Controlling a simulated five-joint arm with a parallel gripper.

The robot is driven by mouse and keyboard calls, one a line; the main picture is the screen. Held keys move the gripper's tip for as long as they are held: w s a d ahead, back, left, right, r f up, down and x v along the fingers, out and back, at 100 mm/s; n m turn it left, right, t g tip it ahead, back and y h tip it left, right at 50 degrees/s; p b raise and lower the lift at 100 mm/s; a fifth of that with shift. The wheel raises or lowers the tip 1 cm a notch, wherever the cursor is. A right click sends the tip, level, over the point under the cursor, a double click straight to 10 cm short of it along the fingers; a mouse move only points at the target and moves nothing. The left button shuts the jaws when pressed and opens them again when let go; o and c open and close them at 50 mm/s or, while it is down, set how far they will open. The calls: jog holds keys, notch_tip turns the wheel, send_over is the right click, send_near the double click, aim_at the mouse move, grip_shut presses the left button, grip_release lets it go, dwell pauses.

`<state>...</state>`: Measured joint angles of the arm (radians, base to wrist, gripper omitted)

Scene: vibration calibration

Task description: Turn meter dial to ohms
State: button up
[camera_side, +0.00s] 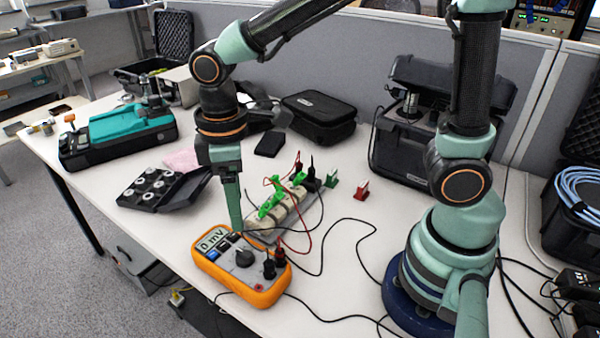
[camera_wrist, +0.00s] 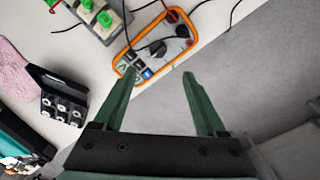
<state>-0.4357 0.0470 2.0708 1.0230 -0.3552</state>
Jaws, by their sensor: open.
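The orange multimeter (camera_side: 238,285) lies face up near the front edge of the table, with "0 mV" on its display. Its dark round dial (camera_side: 244,258) sits in the middle of the grey face. My gripper (camera_side: 238,228) points down just above and behind the meter's display end. In the wrist view the meter (camera_wrist: 128,46) is at the top, beyond the fingertips, and its dial (camera_wrist: 158,48) shows clear of the fingers. My gripper (camera_wrist: 160,80) is open with nothing between its green fingers. Plugs and leads sit at the meter's right end.
A terminal strip (camera_side: 270,226) with green clips stands behind the meter, with black and red leads (camera_side: 322,240) looping over the table. An open case of round weights (camera_side: 150,187) lies to the left. A black pouch (camera_side: 320,117) is farther back. The table's front edge is close to the meter.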

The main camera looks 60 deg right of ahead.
aim_at(243, 253)
jog(key=f+n, duration=0.3)
jog(key=f, duration=0.1)
jog(key=f+n, duration=0.3)
jog(key=f, duration=0.1)
jog(key=f+n, duration=0.3)
jog(key=f, duration=0.1)
jog(key=shift+w+a+f, duration=0.1)
jog(key=shift+w, duration=0.1)
grip_shut()
